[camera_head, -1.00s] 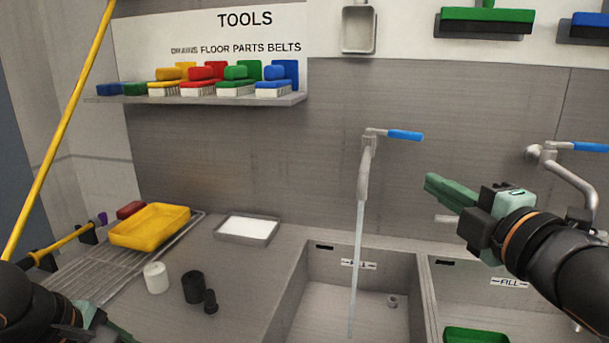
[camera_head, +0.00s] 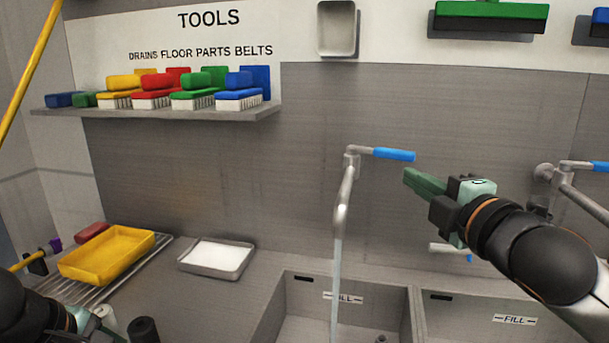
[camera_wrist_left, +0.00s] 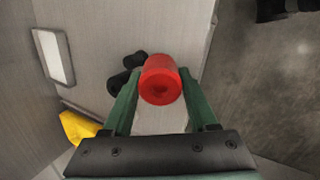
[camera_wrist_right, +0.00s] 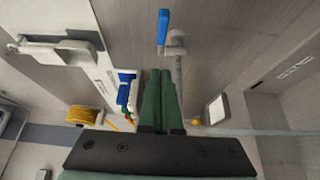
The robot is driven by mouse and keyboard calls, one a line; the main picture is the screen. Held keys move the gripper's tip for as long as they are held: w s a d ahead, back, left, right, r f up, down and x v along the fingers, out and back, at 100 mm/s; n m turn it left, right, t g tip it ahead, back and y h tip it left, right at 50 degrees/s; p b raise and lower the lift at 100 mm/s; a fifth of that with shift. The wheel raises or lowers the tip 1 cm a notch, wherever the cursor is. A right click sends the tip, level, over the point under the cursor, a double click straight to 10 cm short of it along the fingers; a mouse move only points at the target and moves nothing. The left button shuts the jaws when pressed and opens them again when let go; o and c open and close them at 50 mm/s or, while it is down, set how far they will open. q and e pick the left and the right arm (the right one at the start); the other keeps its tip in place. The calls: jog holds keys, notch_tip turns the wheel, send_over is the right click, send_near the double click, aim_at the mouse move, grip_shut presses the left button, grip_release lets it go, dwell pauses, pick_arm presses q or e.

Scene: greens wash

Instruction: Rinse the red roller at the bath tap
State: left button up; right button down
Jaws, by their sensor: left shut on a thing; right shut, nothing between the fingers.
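The red roller (camera_wrist_left: 160,80) is between the fingers of my left gripper (camera_wrist_left: 160,92) in the left wrist view, which is shut on it. In the head view my left gripper is at the lower left edge, its fingertips and the roller out of sight. The bath tap (camera_head: 344,195) has a blue lever (camera_head: 394,155), and water runs from its spout into the left sink (camera_head: 290,318). My right gripper (camera_head: 410,176) is shut and empty, just below and right of the lever's end, apart from it. The lever also shows in the right wrist view (camera_wrist_right: 163,28).
A yellow tray (camera_head: 107,254) sits on a wire rack at left, beside a shallow metal tray (camera_head: 216,258). A black cylinder (camera_head: 143,330) stands on the counter. A second tap (camera_head: 545,172) is at right. A shelf (camera_head: 160,113) holds coloured brushes.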

aim_at(413, 158)
pick_arm(q)
jog(key=shift+r, duration=0.25)
jog(key=shift+r+p, duration=0.2)
jog(key=shift+p, duration=0.15)
pick_arm(e)
jog(key=w, duration=0.8)
jog(key=shift+w+d, duration=0.1)
jog(key=shift+d, duration=0.1)
jog(key=shift+w+d, duration=0.25)
jog(key=shift+w, duration=0.2)
